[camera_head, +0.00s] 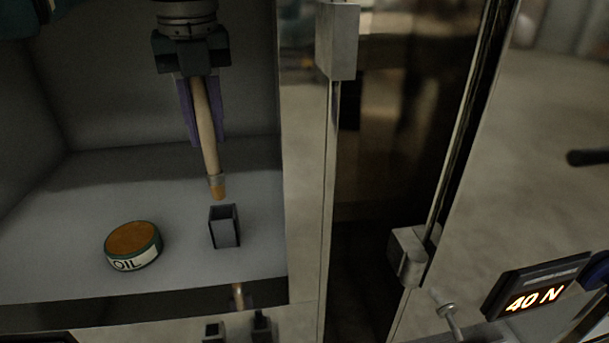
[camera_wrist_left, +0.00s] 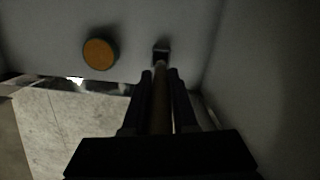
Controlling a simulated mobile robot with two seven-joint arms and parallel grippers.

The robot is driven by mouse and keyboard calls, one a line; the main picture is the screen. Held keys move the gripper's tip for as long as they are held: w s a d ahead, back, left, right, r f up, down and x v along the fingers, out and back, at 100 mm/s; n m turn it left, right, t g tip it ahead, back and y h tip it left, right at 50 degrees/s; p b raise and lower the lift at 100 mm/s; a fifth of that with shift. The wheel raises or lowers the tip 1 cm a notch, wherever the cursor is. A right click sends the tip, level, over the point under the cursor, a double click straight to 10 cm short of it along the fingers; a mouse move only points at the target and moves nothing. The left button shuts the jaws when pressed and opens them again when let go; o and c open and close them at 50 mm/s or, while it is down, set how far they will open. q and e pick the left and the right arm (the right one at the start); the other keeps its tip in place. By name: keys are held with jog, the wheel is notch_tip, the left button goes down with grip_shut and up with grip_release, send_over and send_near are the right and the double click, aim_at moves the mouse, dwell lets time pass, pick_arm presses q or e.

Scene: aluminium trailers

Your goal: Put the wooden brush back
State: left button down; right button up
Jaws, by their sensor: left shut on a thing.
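The wooden brush (camera_head: 207,125) is a slim light-brown handle with a metal band and orange-brown tip, pointing down. My left gripper (camera_head: 203,135), with purple fingers, is shut on it and holds it nearly upright, slightly tilted. The brush tip is above and a little left of a small square grey holder (camera_head: 224,228) that is open at the top, and they look apart. In the left wrist view, the brush handle (camera_wrist_left: 160,105) runs between the dark fingers toward the holder (camera_wrist_left: 161,47). My right gripper is not in view.
A round tin marked OIL (camera_head: 133,245) with an orange-brown top stands left of the holder on the grey compartment floor (camera_head: 60,265). The compartment has side walls, and a metal post (camera_head: 308,180) bounds it on the right. A display reading 40 N (camera_head: 535,298) is at lower right.

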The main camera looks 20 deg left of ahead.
aim_at(216, 182)
pick_arm(q)
notch_tip(216, 182, down, 8)
jog(key=b, duration=0.3)
jog(key=shift+f, duration=0.7)
jog(key=c, duration=0.7)
grip_release()
